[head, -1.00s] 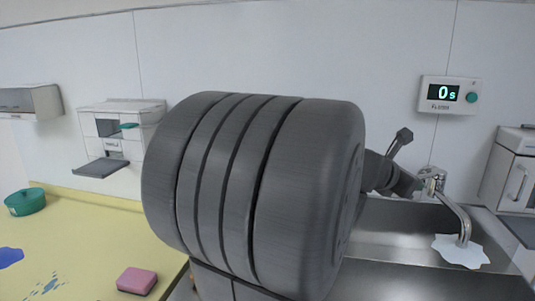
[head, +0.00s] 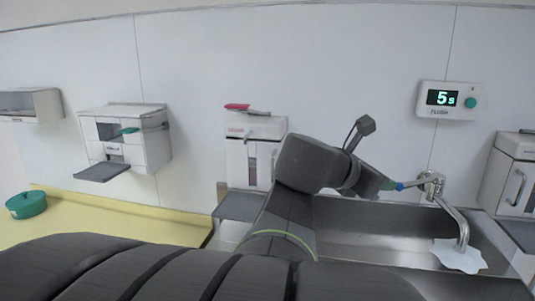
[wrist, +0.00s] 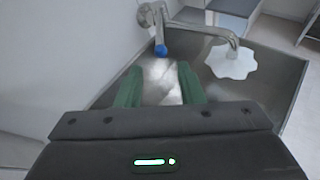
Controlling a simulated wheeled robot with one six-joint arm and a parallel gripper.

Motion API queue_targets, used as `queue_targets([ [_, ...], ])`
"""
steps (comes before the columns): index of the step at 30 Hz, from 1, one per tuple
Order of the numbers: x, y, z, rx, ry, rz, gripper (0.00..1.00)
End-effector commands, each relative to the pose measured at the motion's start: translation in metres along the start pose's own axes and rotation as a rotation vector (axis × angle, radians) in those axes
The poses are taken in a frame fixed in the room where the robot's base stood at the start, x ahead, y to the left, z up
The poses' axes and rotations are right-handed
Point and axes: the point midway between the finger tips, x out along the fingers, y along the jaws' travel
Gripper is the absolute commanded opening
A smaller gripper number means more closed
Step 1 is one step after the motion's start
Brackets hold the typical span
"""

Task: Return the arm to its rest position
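My gripper (wrist: 160,88) shows in the wrist view with its two green fingers apart and nothing between them. In the head view its green fingertips (head: 388,186) are beside the blue-tipped lever (head: 400,187) of the tap (head: 452,215), over the sink. The blue tip (wrist: 161,50) lies just beyond the fingers in the wrist view; I cannot tell whether they touch. My arm is stretched forward and to the right, its thick grey link filling the bottom of the head view.
A steel sink (head: 350,240) with a white scalloped patch (head: 458,254) under the spout lies at the right. A wall display (head: 447,99) reads 5 s. A dispenser (head: 125,140), a white cabinet (head: 262,155) and a yellow counter (head: 110,218) with a green pot (head: 26,204) are left.

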Motion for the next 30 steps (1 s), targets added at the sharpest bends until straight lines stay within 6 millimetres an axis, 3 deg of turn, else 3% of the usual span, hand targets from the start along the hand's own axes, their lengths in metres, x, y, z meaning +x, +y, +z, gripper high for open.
queue_targets([
  [1,-0.004,0.0,0.0,0.0,0.0,0.002,0.34],
  [11,0.043,-0.001,-0.001,0.0,0.0,-0.006,0.34],
  [27,0.137,-0.002,-0.001,0.0,0.001,-0.004,0.34],
  [30,0.137,0.006,0.0,0.009,-0.002,-0.023,0.34],
])
